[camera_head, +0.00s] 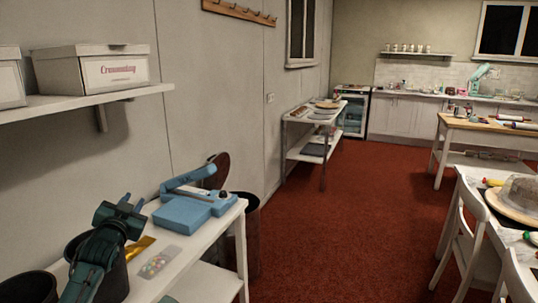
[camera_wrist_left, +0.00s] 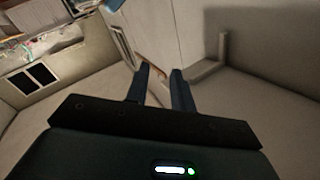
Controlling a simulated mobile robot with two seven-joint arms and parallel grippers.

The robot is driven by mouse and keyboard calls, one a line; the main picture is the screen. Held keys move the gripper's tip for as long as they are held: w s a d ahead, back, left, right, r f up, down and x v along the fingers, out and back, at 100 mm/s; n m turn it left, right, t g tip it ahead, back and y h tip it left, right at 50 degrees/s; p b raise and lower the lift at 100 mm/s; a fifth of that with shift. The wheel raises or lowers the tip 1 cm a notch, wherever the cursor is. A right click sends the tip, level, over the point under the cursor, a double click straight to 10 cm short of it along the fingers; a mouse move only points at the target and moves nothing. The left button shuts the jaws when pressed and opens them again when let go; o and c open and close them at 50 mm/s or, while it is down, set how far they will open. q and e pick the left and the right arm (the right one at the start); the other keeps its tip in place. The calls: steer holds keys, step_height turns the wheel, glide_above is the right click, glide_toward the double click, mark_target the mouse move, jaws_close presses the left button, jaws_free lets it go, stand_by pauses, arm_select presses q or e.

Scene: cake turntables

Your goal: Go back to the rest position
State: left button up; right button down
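My left gripper (camera_head: 132,202) is at the lower left in the head view, on a dark green arm. It is raised over the near end of the white side table, in front of the wall. In the left wrist view its two blue fingers (camera_wrist_left: 160,72) stand apart with a narrow gap and nothing between them. The right gripper is in neither view.
A blue device (camera_head: 195,208) and a blister-like pack (camera_head: 159,262) lie on the white side table (camera_head: 234,217). A dark bin (camera_head: 115,279) is beside my arm. A wall shelf (camera_head: 100,97) holds white boxes (camera_head: 90,69). The red floor (camera_head: 350,220) ahead is clear.

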arm_select(q)
steer(key=s+d+f+g+h, duration=0.2)
steer(key=s+d+f, duration=0.4)
steer(key=f, duration=0.4)
steer(key=s+d+f+g+h, duration=0.1)
steer(key=s+d+f+g, duration=0.1)
steer(key=s+d+f, duration=0.5)
steer(key=s+d+f+g+h, duration=0.1)
steer(key=s+d+f, duration=0.3)
steer(key=s, duration=0.9)
steer(key=s+d+f+n+g+h, duration=0.1)
steer(key=s+d+f, duration=0.3)
steer(key=s, duration=0.9)
step_height(320, 180, down, 3)
steer(key=shift+s+d+f+g, duration=0.15)
steer(key=shift+s+g, duration=0.2)
steer(key=shift+g, duration=0.45)
